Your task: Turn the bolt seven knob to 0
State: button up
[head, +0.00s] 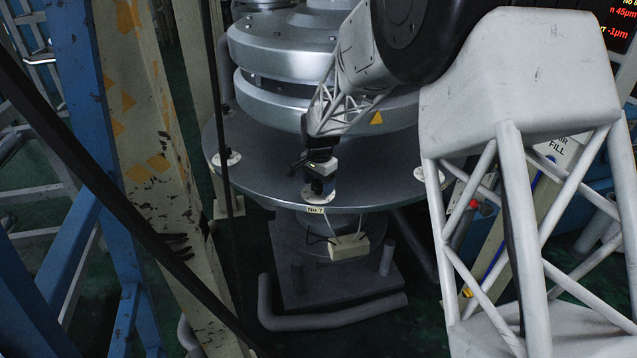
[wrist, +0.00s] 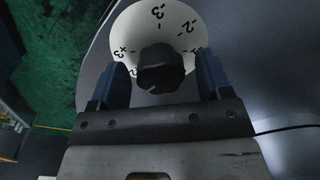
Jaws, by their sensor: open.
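The bolt seven knob (wrist: 163,66) is dark and round in the wrist view, in front of a pale round dial (wrist: 140,30). Minus 3, minus 2 and plus 3 can be read around the dial; other marks are partly covered. I cannot tell which number the knob points to. My gripper (wrist: 163,76) is open, with one blue finger on each side of the knob. In the head view my gripper (head: 321,181) is down at the front edge of the grey round plate (head: 270,172), over the pale dial (head: 309,194) and the No 7 label (head: 316,210). The knob is hidden there.
Two more pale dials sit on the plate, one at left (head: 227,158) and one at right (head: 429,175). A small beige box (head: 348,246) hangs below the plate rim on wires. A worn beige post (head: 165,170) and blue frame (head: 80,110) stand at left.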

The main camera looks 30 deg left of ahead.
jog(key=c, duration=0.9)
jog(key=shift+n, duration=0.4)
jog(key=n, duration=0.3)
jog(key=shift+n, duration=0.3)
jog(key=n, duration=0.4)
jog(key=shift+w, duration=0.1)
jog(key=n, duration=0.5)
jog(key=shift+a+r, duration=0.1)
jog(key=n, duration=0.4)
jog(key=shift+n, duration=0.3)
